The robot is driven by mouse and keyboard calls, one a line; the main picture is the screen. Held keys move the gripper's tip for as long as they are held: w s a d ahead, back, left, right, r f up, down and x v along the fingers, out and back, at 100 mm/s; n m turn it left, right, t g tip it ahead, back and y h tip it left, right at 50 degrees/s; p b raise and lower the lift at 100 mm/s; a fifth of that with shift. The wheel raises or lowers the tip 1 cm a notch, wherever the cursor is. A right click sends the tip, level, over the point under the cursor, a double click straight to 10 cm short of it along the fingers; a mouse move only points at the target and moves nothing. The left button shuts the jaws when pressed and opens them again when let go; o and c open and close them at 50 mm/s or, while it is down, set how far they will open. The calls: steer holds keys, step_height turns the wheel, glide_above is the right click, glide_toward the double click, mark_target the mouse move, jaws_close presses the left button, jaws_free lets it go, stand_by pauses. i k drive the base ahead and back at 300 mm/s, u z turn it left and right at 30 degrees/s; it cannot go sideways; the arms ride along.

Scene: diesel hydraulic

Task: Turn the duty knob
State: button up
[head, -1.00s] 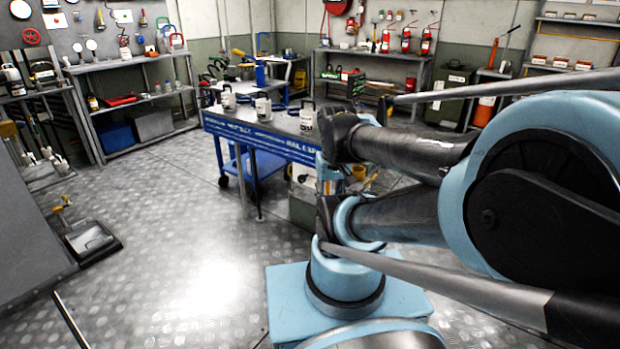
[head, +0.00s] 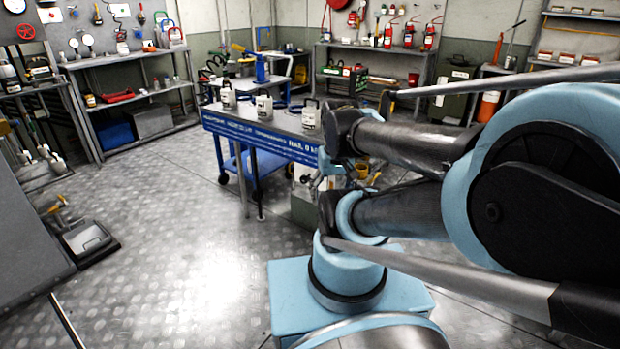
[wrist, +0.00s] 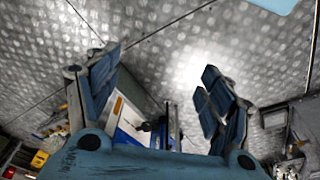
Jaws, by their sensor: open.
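I cannot make out the duty knob in either view. My gripper (wrist: 162,75) shows in the wrist view with its two dark blue padded fingers spread wide apart. Nothing is held between them; the metal floor shows through the gap. In the head view my arm covers the right side, and I cannot make out the gripper there.
A blue-edged workbench (head: 262,135) with several white canisters stands ahead, partly behind my arm. Shelves (head: 130,65) line the left wall. Red fire extinguishers (head: 408,35) hang at the back. A black floor tray (head: 90,240) lies at left. The plate floor (head: 190,240) between is clear.

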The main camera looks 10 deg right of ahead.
mark_target(304, 180)
steer(key=z, duration=1.55)
steer(key=k, duration=1.3)
steer(key=u, duration=1.05)
steer(key=i, duration=1)
